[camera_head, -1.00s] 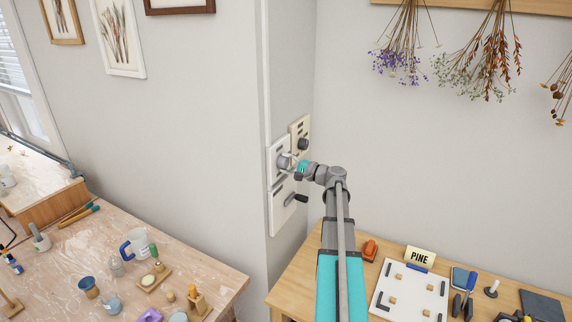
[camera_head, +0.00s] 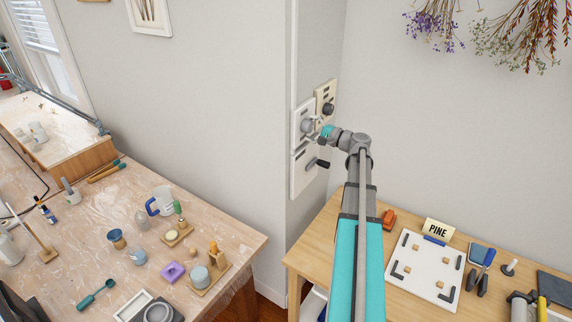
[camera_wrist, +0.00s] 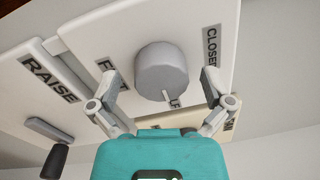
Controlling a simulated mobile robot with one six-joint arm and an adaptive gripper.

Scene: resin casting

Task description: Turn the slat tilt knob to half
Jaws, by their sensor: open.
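The slat tilt knob (camera_wrist: 163,70) is a round grey knob on a white wall panel (camera_wrist: 130,28). In the wrist view, a label reading CLOSED is right of it and a partly covered label starting with F is left. A third label below, ending in F, is partly hidden. A pale pointer mark shows at the knob's lower edge, beside that third label. My gripper (camera_wrist: 160,80) is open, one finger on each side of the knob, with gaps visible. In the head view, the knob (camera_head: 306,126) is just left of my gripper (camera_head: 316,125).
A RAISE panel (camera_wrist: 30,62) with a dark-handled crank (camera_wrist: 55,150) adjoins the knob's panel. A cream panel (camera_head: 326,92) with a dark knob (camera_head: 328,109) is close behind my gripper. Cluttered workbenches stand left (camera_head: 90,225) and right (camera_head: 300,258).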

